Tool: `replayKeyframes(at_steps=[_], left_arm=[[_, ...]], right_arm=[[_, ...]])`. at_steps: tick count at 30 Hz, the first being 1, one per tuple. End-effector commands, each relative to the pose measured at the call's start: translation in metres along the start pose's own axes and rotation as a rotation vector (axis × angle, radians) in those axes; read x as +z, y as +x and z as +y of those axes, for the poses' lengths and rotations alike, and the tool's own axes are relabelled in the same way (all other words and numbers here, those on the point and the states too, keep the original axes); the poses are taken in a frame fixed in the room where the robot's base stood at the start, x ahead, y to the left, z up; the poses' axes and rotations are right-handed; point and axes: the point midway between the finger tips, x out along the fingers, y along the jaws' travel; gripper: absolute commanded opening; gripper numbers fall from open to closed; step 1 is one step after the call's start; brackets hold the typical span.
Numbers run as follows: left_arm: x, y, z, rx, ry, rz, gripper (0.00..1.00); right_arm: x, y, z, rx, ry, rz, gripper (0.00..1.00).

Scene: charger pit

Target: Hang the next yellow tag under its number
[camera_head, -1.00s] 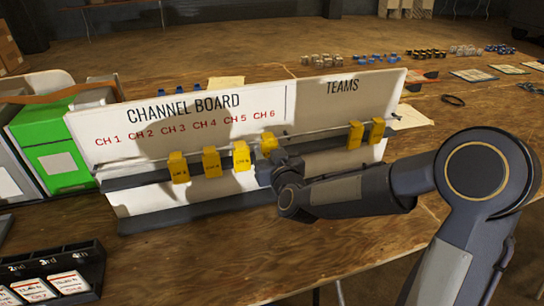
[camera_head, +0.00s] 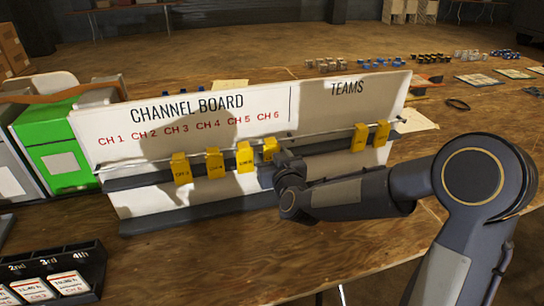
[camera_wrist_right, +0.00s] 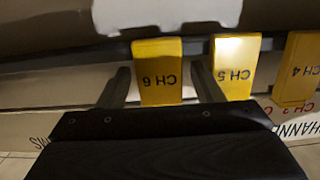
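The white channel board (camera_head: 150,170) stands on the table, with red labels CH 1 to CH 6 at left and TEAMS at right. Several yellow tags hang from its rail, including the CH 6 tag (camera_head: 270,150) below the CH 6 label. Two more tags (camera_head: 359,138) hang under TEAMS. My right gripper (camera_head: 275,165) is at the CH 6 tag. In the right wrist view the picture is upside down; the CH 6 tag (camera_wrist_right: 158,75) lies between the open fingers (camera_wrist_right: 163,85), with a gap at the right finger. The CH 5 tag (camera_wrist_right: 235,68) is beside it. My left gripper is out of view.
A black rack (camera_head: 70,265) with white cards stands at front left. A green box (camera_head: 55,150) is left of the board. Small part groups (camera_head: 380,62) and flat sheets (camera_head: 480,78) lie behind and to the right. The table front centre is clear.

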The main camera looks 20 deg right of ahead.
Motion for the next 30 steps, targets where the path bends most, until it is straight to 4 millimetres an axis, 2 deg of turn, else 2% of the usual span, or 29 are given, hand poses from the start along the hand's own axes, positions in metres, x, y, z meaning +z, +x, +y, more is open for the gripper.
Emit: replayKeyframes(at_steps=[11,21,25,30], left_arm=[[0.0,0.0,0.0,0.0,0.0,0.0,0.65],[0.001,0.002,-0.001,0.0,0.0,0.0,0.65],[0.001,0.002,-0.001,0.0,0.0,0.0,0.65],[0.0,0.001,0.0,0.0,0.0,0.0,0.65]], right_arm=[[0.0,-0.005,0.0,-0.001,0.0,0.0,0.65],[-0.001,-0.06,0.0,-0.001,-0.001,0.002,0.65],[0.0,-0.073,0.0,-0.001,-0.001,0.001,0.65],[-0.002,-0.08,0.001,-0.004,0.003,-0.003,0.65]])
